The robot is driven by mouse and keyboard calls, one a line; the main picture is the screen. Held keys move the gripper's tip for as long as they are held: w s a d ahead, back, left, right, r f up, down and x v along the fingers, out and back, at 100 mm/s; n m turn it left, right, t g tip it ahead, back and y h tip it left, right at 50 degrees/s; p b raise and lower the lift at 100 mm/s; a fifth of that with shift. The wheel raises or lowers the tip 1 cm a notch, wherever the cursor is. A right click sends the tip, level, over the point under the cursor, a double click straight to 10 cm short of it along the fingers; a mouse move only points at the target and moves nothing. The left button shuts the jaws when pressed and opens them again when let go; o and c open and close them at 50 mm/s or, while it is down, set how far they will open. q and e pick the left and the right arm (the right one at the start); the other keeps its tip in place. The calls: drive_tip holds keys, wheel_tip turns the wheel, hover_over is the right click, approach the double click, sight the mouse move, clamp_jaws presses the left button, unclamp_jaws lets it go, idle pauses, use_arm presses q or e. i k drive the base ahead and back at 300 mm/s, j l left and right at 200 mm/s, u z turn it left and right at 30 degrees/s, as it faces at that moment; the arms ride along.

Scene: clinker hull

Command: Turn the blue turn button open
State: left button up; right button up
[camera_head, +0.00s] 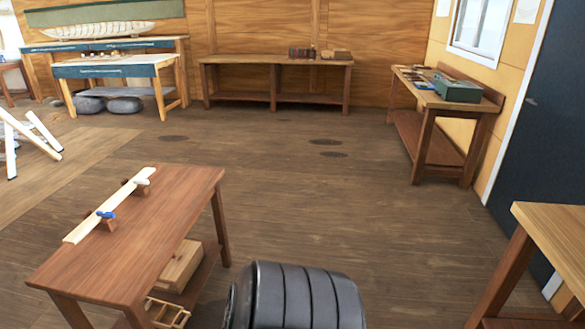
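The blue turn button (106,214) is small in the head view. It sits on a pale wooden strip (90,227) that lies lengthwise along the brown wooden table (150,250) at the lower left. It is too small to tell which way it is turned. A white turn button (142,181) is at the far end of the same strip. A small brown block (110,225) shows beside the strip near the blue button. Neither of my grippers is in view.
Below the table top are a wooden box (180,268) and a slatted crate (167,313). Another bench (560,235) stands at the lower right. The right-wall bench holds a green box (457,90). The floor (330,190) between them is open.

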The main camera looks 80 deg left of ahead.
sight(104, 214)
drive_tip(key=u, duration=0.95)
drive_tip(key=j+u, duration=0.1)
drive_tip(key=u, duration=2.2)
drive_tip(key=i+u, duration=0.1)
drive_tip(key=u, duration=0.4)
